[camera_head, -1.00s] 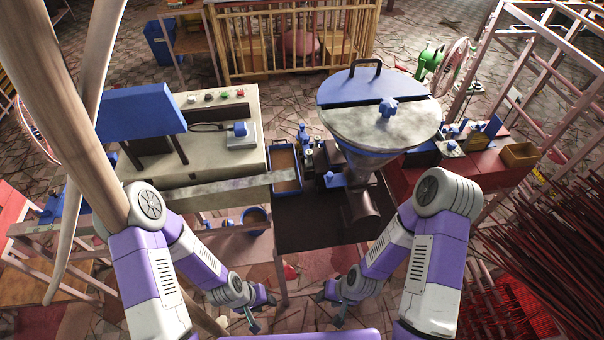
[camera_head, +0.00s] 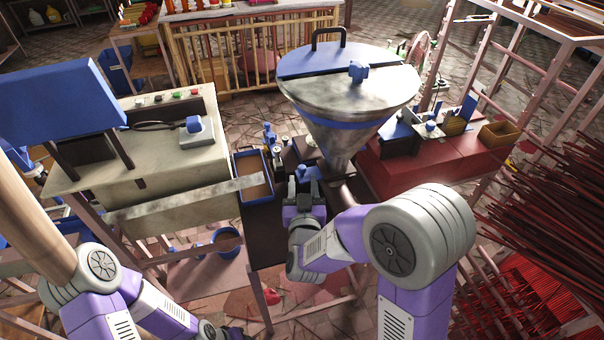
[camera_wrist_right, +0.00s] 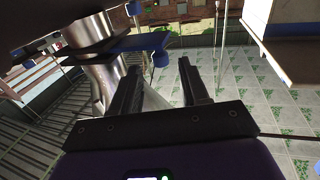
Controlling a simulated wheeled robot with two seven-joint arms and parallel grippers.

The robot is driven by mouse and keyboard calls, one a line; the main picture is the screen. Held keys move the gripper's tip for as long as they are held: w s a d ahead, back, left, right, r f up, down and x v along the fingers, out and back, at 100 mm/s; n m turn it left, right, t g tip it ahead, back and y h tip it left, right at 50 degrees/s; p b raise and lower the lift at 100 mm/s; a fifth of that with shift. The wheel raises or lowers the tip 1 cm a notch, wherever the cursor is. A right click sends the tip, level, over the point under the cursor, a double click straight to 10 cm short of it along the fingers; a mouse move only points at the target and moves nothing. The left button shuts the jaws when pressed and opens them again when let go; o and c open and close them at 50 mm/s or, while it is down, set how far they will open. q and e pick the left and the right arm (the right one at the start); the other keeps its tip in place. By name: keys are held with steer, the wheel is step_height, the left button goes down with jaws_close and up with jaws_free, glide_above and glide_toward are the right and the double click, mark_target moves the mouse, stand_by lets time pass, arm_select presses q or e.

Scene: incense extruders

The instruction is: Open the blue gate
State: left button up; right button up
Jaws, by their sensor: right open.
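A blue plate with a round blue knob, which looks like the blue gate (camera_wrist_right: 143,43), sits at the metal neck under the hopper in the right wrist view. In the head view a small blue part of it (camera_head: 306,172) shows below the hopper cone, partly hidden by my right gripper. My right gripper (camera_wrist_right: 158,68) is open and empty, its fingers pointing toward the knob; I see no contact. In the head view my right gripper (camera_head: 304,186) is just in front of the hopper neck. My left gripper (camera_head: 218,333) is at the bottom edge, dark and mostly cut off.
The metal hopper (camera_head: 345,105) with a blue half lid stands over the machine. A blue-rimmed tray (camera_head: 240,178) and small bottles are left of its neck. A beige control box (camera_head: 150,150) stands further left, a red bench (camera_head: 440,160) right. Red sticks fill the right side.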

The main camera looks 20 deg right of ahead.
mark_target(302, 173)
steer(key=x, duration=0.5)
steer(key=shift+w+d, duration=0.1)
steer(key=shift+w, duration=0.15)
